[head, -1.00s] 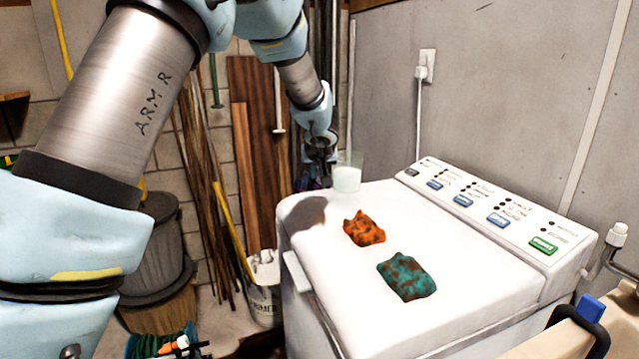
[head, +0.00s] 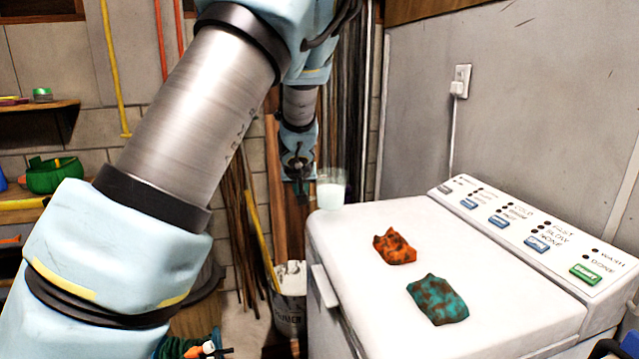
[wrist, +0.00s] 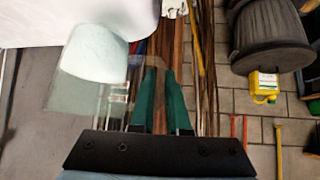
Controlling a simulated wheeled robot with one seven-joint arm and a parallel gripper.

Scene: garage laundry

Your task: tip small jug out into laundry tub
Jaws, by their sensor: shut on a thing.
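The small jug (head: 331,192) is clear glass with white contents in its lower part. In the head view it is upright at the far left corner of the white washer; I cannot tell whether it touches the top. My gripper (head: 301,183) is just left of it. In the wrist view the jug (wrist: 88,75) fills the upper left, and the green fingers of my gripper (wrist: 160,75) are close together on its handle side. They are shut on the jug; the grip itself is hard to make out. I cannot make out the laundry tub in either view.
An orange cloth (head: 394,247) and a teal-brown cloth (head: 438,299) lie on the washer (head: 350,270). Its control panel (head: 520,230) runs along the wall. Planks and poles (head: 275,200) lean behind my gripper.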

